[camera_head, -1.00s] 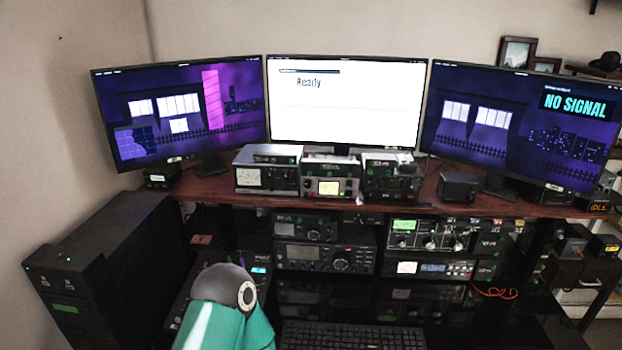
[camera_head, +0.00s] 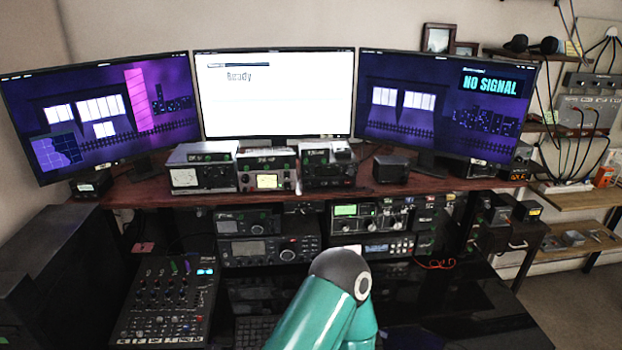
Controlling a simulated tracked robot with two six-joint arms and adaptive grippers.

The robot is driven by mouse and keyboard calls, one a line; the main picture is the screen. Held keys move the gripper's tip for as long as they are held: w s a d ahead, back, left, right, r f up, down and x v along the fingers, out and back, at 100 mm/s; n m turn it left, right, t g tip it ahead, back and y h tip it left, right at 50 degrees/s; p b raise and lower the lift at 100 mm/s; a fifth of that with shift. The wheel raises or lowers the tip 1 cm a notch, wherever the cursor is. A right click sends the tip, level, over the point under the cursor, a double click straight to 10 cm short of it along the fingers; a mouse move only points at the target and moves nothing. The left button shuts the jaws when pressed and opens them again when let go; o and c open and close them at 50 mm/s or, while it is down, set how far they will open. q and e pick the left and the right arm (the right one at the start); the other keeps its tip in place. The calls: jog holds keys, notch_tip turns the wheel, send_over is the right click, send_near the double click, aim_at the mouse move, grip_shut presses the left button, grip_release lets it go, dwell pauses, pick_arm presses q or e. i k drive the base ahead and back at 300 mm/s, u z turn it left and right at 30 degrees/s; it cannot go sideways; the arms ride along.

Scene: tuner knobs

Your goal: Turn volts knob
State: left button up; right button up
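I cannot read which control is the volts knob. A radio unit with a green display (camera_head: 346,210) and several round knobs sits on the right of the rack under the desk top. A radio with a large dial (camera_head: 255,250) sits to its left. On the desk top stand a meter box (camera_head: 186,178), a unit with a lit yellowish gauge (camera_head: 267,181) and a dark unit with a knob (camera_head: 330,176). A teal arm link of mine with a dark joint rises at the bottom middle, covering part of the lower rack. Neither gripper shows.
Three monitors stand behind the units; the right one (camera_head: 440,105) reads "NO SIGNAL". A mixer (camera_head: 165,300) lies at lower left beside a dark cabinet (camera_head: 45,265). A partly hidden keyboard (camera_head: 255,330) lies at bottom. Shelves (camera_head: 575,197) and open floor are at right.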

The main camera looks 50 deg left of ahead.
aim_at(246, 178)
jog(key=z, duration=0.4)
jog(key=i, duration=0.5)
jog(key=u, duration=4.05)
jog(key=k, duration=0.1)
jog(key=z, duration=2.15)
